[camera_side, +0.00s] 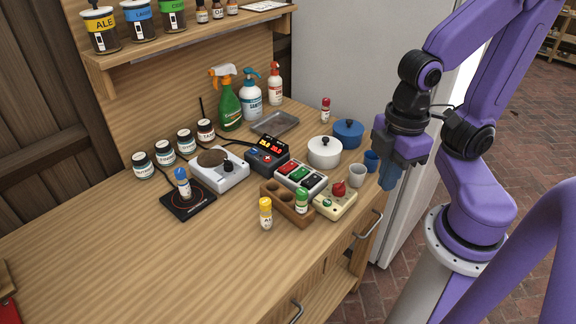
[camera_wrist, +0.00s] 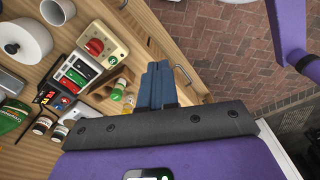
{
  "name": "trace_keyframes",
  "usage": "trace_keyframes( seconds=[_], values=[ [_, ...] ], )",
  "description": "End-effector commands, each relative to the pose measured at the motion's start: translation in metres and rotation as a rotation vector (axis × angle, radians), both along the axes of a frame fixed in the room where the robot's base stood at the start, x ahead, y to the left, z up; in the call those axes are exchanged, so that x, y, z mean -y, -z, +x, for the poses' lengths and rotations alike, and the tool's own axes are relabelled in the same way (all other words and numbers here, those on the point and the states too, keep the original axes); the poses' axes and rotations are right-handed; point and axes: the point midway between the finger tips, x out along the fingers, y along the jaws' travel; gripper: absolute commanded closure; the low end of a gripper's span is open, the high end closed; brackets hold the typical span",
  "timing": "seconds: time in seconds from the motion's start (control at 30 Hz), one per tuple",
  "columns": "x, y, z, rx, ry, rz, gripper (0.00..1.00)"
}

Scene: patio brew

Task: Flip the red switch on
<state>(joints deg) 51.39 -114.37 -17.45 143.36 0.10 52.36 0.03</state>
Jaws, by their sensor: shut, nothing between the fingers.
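The switch box (camera_side: 302,177) is a light grey case with dark, green and red rockers, in the middle right of the bench in the side view. It also shows at the left of the wrist view, where a red rocker (camera_wrist: 72,86) sits beside a green one. I cannot tell which way the red rocker is tilted. My gripper (camera_side: 389,184) is shut and empty, pointing down beyond the bench's right edge, to the right of the box and apart from it. Its blue fingers (camera_wrist: 157,68) lie together in the wrist view.
A wooden rack (camera_side: 287,205) with a green-capped bottle sits in front.

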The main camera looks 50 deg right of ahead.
Motion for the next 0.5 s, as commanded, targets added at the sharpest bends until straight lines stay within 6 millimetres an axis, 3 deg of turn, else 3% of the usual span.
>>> trace_keyframes(
  seconds=[0.27,0.5],
  values=[
    [-0.009,-0.005,0.023,-0.011,0.105,0.003,1.00],
    [-0.021,-0.012,0.076,-0.031,0.326,0.016,1.00]
  ],
)
